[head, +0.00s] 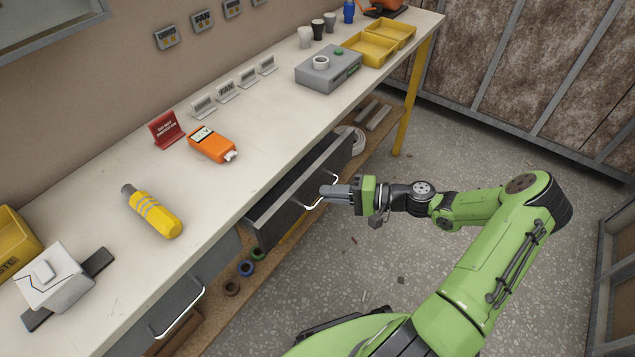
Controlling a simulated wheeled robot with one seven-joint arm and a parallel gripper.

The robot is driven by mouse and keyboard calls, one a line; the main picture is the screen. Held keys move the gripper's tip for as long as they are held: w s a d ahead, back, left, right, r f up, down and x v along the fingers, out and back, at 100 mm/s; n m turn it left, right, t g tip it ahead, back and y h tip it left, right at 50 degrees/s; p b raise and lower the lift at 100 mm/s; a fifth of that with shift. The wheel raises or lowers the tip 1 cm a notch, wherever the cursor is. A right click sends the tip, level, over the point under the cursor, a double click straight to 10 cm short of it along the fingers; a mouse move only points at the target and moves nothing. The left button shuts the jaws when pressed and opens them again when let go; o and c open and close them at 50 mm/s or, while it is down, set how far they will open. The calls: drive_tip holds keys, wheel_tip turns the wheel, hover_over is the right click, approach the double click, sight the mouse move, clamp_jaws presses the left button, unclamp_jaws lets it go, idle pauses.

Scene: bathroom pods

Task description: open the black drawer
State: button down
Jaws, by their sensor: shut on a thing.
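The black drawer (280,210) sits under the white workbench and stands partly pulled out, with a dark gap showing along its top. A pale bar handle (318,201) is on its front. My gripper (327,190) reaches in from the right at the drawer front, its fingers shut on the handle. The fingers hide part of the handle. The inside of the drawer is mostly in shadow. A second, grey drawer (186,300) with its own bar handle is at the lower left and looks shut.
The white bench top (255,150) overhangs the drawers. It bears a yellow flashlight (155,212), an orange meter (212,144), a grey box (328,70) and yellow trays (369,49). A lower wooden shelf holds tape rolls (247,267). A yellow leg (415,85) stands at the far end.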

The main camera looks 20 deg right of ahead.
drive_tip(key=s+d+p, duration=0.3)
drive_tip(key=s+d, duration=0.9)
drive_tip(key=s, duration=0.4)
drive_tip(key=shift+s, duration=0.4)
drive_tip(key=c, duration=1.2)
unclamp_jaws()
drive_tip(key=shift+d, duration=0.15)
drive_tip(key=p+v, duration=0.3)
drive_tip(key=v, duration=1.2)
drive_tip(key=shift+s+d+r, duration=0.15)
drive_tip(key=shift+s+d, duration=0.05)
drive_tip(key=shift+w, duration=0.1)
